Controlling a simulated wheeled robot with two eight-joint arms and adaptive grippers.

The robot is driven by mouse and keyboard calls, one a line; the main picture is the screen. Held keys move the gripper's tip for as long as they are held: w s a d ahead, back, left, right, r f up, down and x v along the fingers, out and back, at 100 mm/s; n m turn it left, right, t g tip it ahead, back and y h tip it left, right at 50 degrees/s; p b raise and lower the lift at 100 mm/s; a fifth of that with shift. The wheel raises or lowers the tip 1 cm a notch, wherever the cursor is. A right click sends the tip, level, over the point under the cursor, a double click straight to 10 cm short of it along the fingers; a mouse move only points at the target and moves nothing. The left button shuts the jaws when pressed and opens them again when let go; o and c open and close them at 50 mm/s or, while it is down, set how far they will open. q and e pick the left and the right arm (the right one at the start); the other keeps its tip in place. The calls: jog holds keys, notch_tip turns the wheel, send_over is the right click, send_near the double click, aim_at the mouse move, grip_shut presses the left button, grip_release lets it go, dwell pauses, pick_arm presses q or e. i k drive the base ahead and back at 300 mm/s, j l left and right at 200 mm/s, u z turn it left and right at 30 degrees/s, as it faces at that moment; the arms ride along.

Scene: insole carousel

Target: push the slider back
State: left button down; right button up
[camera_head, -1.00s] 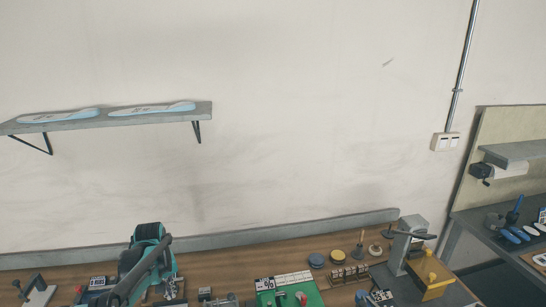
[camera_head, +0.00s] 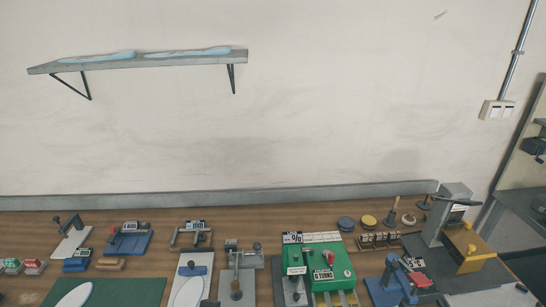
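Neither of my grippers is in view. I cannot tell for sure which part is the slider. A green device (camera_head: 331,266) with a "0 TURNS" label and a red knob stands on the bench right of the middle. A dark grey block (camera_head: 292,287) with a lever and a small label stands against its left side. Left of that is a grey plate with an upright handle (camera_head: 236,288). A white board with a pale insole shape (camera_head: 188,290) lies farther left. Small fixtures with dark handles and sliding-looking parts stand behind, including a blue one (camera_head: 129,241).
The wooden bench (camera_head: 30,232) runs along the wall with a grey back rail. A grey press with a yellow block (camera_head: 467,247) stands at the right, a blue clamp (camera_head: 393,285) before it. A green mat (camera_head: 130,291) lies at front left. A wall shelf (camera_head: 140,62) holds two insoles.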

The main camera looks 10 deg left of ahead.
aim_at(190, 270)
jog(key=k+j+u, duration=0.1)
jog(key=u, duration=1.35)
